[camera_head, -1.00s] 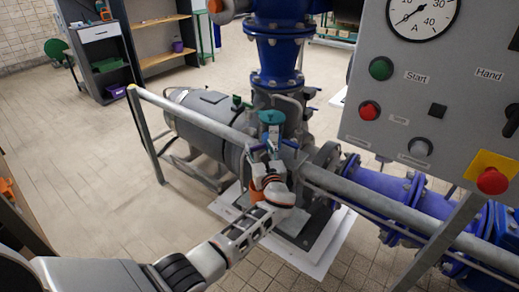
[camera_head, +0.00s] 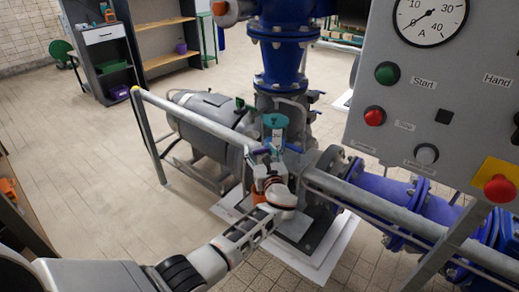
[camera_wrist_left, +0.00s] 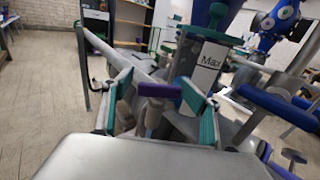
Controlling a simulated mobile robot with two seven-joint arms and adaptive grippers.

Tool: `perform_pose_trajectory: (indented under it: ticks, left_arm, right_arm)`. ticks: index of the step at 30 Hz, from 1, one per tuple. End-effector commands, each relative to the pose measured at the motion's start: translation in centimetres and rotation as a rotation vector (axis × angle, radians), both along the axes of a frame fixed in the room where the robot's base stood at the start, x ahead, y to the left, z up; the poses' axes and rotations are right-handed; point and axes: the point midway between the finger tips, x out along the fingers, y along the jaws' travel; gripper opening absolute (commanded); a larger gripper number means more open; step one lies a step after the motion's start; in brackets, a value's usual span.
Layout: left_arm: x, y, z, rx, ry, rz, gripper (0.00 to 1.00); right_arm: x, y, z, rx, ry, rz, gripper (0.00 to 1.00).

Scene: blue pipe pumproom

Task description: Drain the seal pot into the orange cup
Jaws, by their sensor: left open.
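The seal pot (camera_head: 274,132), a clear vessel with a teal lid, stands upright beside the pump; its "Max" label (camera_wrist_left: 209,60) shows in the left wrist view. A purple-blue lever (camera_wrist_left: 160,90) sits low in front of the pot. My left gripper (camera_head: 264,162) is in front of the pot. In the left wrist view its teal-padded fingers (camera_wrist_left: 157,110) stand apart on either side of the lever, with no visible contact. My right gripper is not in view.
A grey rail (camera_head: 190,118) crosses in front of the pump motor (camera_head: 200,125). A grey control panel (camera_head: 415,125) stands at the right. The tiled floor (camera_head: 90,170) at left is clear.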

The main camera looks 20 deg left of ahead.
Motion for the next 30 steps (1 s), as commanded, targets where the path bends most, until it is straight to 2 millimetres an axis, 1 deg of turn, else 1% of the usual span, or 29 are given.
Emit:
perform_pose_trajectory:
  ticks: [1,10,14,17,24,30]
  left_arm:
    - [-0.1,-0.2,-0.5,-0.002,0.007,-0.004,0.61]
    - [-0.1,-0.1,-0.2,0.0,0.002,-0.001,0.61]
    - [-0.6,-0.4,-0.2,-0.002,0.001,-0.002,0.61]
    - [-1.5,-1.0,-0.3,-0.003,0.003,-0.003,0.61]
    - [-4.7,-2.8,-0.4,-0.003,0.005,-0.004,0.61]
    - [-6.5,-4.1,-0.5,-0.003,0.007,-0.006,0.61]
  right_arm:
    - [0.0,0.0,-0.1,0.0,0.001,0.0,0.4]
    - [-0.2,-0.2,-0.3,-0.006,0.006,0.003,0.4]
    - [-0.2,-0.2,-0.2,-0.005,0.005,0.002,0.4]
    - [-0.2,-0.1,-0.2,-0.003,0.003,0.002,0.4]
    - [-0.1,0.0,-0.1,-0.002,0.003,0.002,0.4]
    - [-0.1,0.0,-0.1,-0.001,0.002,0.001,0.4]
